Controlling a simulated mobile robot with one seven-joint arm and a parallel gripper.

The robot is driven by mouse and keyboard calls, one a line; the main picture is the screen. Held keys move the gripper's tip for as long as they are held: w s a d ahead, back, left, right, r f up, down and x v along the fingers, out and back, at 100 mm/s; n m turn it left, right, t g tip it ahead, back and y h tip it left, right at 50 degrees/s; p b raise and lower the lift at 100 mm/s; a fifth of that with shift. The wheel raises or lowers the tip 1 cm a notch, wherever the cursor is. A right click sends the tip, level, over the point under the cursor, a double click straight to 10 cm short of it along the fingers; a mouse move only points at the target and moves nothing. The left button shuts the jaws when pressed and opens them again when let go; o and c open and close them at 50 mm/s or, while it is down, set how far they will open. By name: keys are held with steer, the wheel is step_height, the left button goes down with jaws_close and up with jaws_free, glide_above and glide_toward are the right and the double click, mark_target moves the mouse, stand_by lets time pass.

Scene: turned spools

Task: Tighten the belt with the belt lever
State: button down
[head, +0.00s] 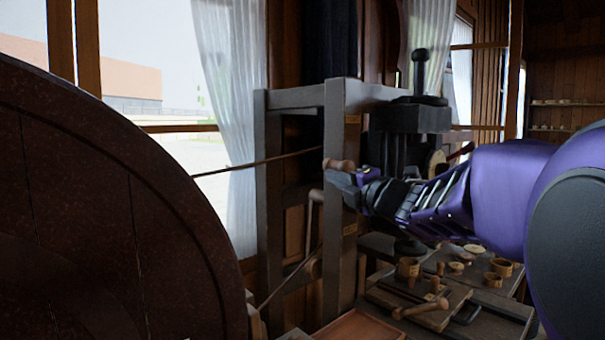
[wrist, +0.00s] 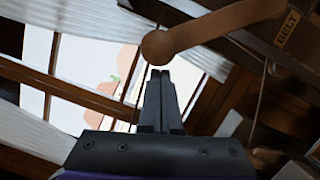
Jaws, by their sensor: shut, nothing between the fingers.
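The wooden belt lever (wrist: 215,32) has a round ball end and reaches in from the upper right in the wrist view, beside a plate marked BELT (wrist: 288,28). In the head view its wooden end (head: 338,164) shows at the grey frame's post. My gripper (wrist: 160,74) is shut and empty, its fingertips just below the ball end in the picture. Whether they touch it I cannot tell. In the head view my gripper (head: 338,178) is close beside the lever's end. The thin brown belt (head: 258,161) runs between the large wheel and the frame.
The large dark wheel (head: 110,225) fills the left. The grey frame (head: 268,195) stands mid-picture with a black upright machine part (head: 412,115) behind my arm. A bench (head: 480,320) at lower right holds turned wooden pieces and small cups. Windows with white curtains are behind.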

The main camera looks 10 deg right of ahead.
steer(key=shift+w+d+r, duration=0.15)
steer(key=shift+d, duration=0.05)
steer(key=shift+r, duration=0.1)
stand_by(0.4)
